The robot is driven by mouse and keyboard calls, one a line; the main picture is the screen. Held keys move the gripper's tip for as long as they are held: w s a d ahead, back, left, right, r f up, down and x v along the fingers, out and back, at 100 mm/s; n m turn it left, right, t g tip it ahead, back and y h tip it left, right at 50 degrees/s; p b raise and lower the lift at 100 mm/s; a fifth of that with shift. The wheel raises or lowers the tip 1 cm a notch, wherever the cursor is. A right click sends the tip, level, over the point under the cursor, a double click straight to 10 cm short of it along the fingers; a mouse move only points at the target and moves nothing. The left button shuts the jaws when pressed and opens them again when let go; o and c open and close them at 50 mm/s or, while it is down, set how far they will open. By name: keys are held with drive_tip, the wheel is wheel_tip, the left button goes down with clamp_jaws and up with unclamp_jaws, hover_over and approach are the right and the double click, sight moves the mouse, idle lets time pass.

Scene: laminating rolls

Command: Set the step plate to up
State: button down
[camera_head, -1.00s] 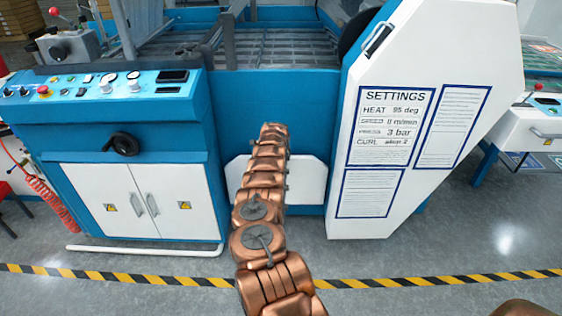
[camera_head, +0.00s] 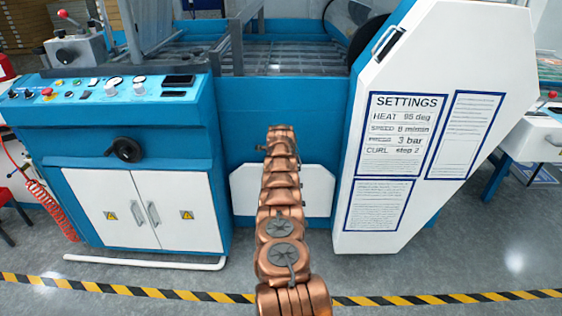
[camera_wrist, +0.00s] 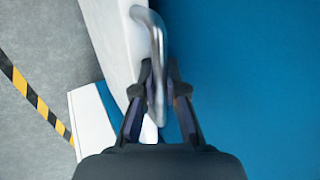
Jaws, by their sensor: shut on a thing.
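The step plate (camera_head: 318,188) is a white panel low on the blue machine front, between the cabinet and the tall side cover. My arm covers its middle in the head view. In the wrist view a white panel (camera_wrist: 118,45), seemingly this plate, shows beside the blue face with a grey metal bar handle (camera_wrist: 156,38). My gripper (camera_wrist: 160,75) is shut on that handle, one finger on each side of it. The handle and fingertips are hidden behind my arm in the head view. The plate's exact tilt is hard to tell.
The white cabinet (camera_head: 147,208) and control panel (camera_head: 115,95) stand left. The tall white side cover (camera_head: 432,135) with the settings sheet (camera_head: 408,135) stands right. A striped floor line (camera_head: 420,299) crosses in front. The floor before the machine is clear.

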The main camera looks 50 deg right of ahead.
drive_tip(key=c, duration=1.5)
unclamp_jaws()
drive_tip(key=shift+s+d+r, duration=0.25)
drive_tip(key=shift+s+d, duration=0.05)
drive_tip(key=o, duration=0.3)
drive_tip(key=shift+f, duration=0.1)
drive_tip(key=shift+a, duration=0.1)
drive_tip(key=shift+v, duration=0.9)
drive_tip(key=shift+s+a+r, duration=0.1)
drive_tip(key=shift+a+r, duration=0.1)
drive_tip(key=shift+r, duration=0.15)
drive_tip(key=v, duration=0.9)
